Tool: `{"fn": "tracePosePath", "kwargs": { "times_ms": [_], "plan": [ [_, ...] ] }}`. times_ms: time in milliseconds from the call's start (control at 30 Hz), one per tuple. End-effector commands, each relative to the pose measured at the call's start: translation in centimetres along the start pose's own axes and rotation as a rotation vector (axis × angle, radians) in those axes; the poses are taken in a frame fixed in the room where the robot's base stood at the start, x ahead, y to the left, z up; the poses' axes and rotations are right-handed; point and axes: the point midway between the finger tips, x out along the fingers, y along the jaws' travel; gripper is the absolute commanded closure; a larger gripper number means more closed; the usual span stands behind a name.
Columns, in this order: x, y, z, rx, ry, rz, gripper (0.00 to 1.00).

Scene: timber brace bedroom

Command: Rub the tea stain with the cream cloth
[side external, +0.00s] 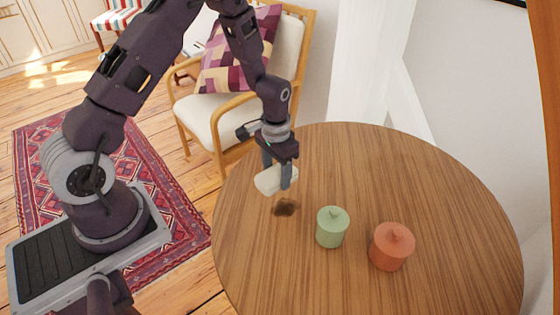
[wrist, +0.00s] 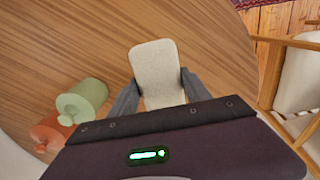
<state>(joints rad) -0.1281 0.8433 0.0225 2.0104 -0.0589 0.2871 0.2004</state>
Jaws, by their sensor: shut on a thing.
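The cream cloth (side external: 270,180) is a pale, folded pad held between the fingers of my gripper (side external: 279,174). In the wrist view the cloth (wrist: 155,72) sits between both fingertips (wrist: 157,93) and reaches out beyond them. The tea stain (side external: 285,208) is a dark brown patch on the round wooden table (side external: 400,160), near its left side. In the side external view the cloth is just above and left of the stain, and seems to be raised off the table. The stain does not show in the wrist view.
A green lidded jar (side external: 332,227) stands right of the stain, with an orange-red lidded jar (side external: 391,246) beyond it. Both jars show at the left in the wrist view. A cushioned wooden armchair (side external: 210,115) stands behind the table's left edge. The table's far part is clear.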

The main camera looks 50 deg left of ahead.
Motion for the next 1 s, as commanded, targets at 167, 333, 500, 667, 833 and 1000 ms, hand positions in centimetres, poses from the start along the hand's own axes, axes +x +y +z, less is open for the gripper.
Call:
{"fn": "tracePosePath", "kwargs": {
  "times_ms": [167, 333, 500, 667, 833, 1000],
  "plan": [
    [1.2, 0.0, 0.0, -0.001, -0.003, 0.001, 0.77],
    [2.8, 0.0, 0.0, -0.001, -0.003, 0.001, 0.77],
    [4.3, 0.0, 0.0, -0.001, -0.002, 0.001, 0.77],
    [5.7, 0.0, 0.0, 0.0, -0.003, 0.001, 0.77],
    [8.0, 0.0, 0.0, 0.0, -0.004, 0.001, 0.77],
    [7.8, 1.7, -0.1, 0.002, -0.001, 0.0, 0.82]
  ]
}}
